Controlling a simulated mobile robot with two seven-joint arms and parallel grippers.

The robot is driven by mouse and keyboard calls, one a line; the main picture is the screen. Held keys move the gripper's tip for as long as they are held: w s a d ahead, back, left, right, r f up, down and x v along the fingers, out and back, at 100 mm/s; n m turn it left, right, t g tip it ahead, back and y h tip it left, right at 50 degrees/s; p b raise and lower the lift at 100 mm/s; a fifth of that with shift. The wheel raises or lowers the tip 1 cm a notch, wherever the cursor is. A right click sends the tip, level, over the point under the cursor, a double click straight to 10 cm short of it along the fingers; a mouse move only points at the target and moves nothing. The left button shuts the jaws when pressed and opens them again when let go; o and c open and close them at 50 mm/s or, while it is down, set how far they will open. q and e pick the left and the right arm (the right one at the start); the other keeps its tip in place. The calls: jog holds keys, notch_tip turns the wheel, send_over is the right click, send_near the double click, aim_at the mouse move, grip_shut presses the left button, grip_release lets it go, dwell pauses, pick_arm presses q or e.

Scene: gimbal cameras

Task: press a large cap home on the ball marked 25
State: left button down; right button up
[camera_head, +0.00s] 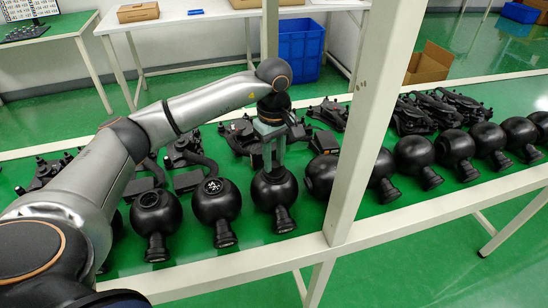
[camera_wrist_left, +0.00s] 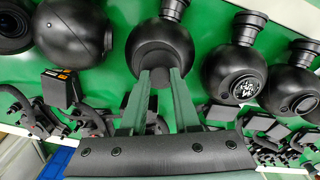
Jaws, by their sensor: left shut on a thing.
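My left gripper (camera_head: 274,163) reaches down from above onto a black ball (camera_head: 274,190) in the row on the green table. In the left wrist view its fingers (camera_wrist_left: 160,77) are shut on a dark round cap (camera_wrist_left: 158,77) at the top of that ball (camera_wrist_left: 160,40). The gap between cap and ball is too dark to judge. No number shows on this ball; the gripper hides part of its top. The ball just left of it in the head view (camera_head: 215,198) bears a white marking, too small to read, also seen in the wrist view (camera_wrist_left: 235,75). My right gripper is out of view.
More black balls (camera_head: 415,153) stand in the row on the green table (camera_head: 300,240). Black gimbal parts (camera_head: 185,147) lie behind them. A white upright post (camera_head: 365,120) stands right of my gripper. A blue crate (camera_head: 300,50) sits farther back.

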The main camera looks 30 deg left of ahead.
aim_at(274, 164)
pick_arm(q)
jog(key=shift+f, duration=0.4)
jog(key=c, duration=0.6)
grip_release()
jog(key=shift+o, duration=0.2)
jog(key=shift+r, duration=0.15)
notch_tip(274, 164, up, 12)
jog(key=shift+r, duration=0.15)
